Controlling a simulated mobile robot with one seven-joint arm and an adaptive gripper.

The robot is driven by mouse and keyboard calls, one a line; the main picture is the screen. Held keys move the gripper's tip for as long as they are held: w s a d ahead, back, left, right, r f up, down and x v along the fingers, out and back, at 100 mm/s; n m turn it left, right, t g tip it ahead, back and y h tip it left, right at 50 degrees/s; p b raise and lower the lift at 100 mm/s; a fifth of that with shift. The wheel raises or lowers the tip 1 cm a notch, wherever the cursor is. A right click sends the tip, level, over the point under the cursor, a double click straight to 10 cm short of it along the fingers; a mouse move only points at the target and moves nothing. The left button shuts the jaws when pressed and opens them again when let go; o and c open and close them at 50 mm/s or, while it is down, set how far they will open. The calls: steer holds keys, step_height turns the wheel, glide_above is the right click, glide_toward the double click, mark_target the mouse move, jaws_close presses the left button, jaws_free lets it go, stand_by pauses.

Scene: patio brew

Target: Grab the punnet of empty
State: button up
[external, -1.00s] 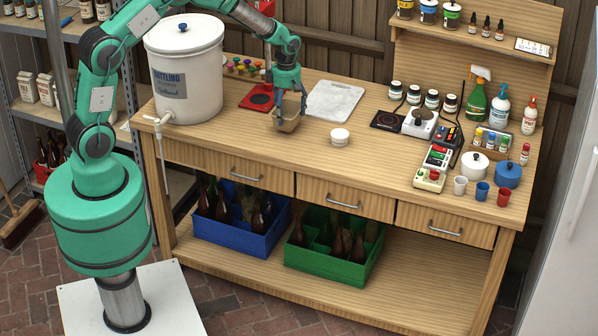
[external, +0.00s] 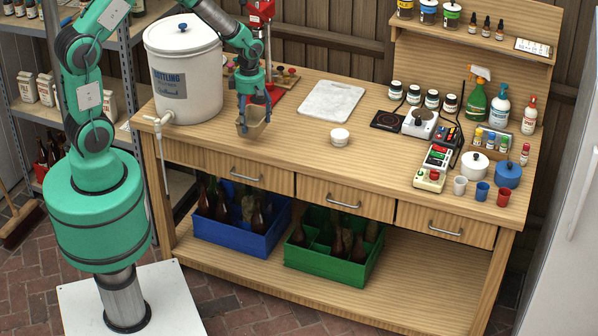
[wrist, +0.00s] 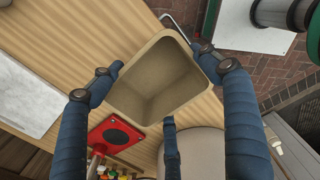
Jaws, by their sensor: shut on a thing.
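The punnet (external: 255,125) is a small tan, square-mouthed tub. My gripper (external: 253,112) is shut on it and holds it up over the front left part of the bench top, beside the bottling bucket. In the wrist view the punnet (wrist: 160,82) hangs with its mouth toward the camera, and its inside looks empty. The blue fingers of my gripper (wrist: 163,95) are around its walls on several sides. The fingertips' contact on the far side is partly hidden.
The white bottling bucket (external: 185,75) with a tap stands just left of the punnet. A red capper (external: 262,20) stands behind my gripper. A pale board (external: 332,101) and a small white tub (external: 340,137) lie to the right. Bench space (external: 290,140) between is bare.

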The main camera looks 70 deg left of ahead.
steer(key=shift+s+d, duration=0.15)
steer(key=shift+s, duration=0.55)
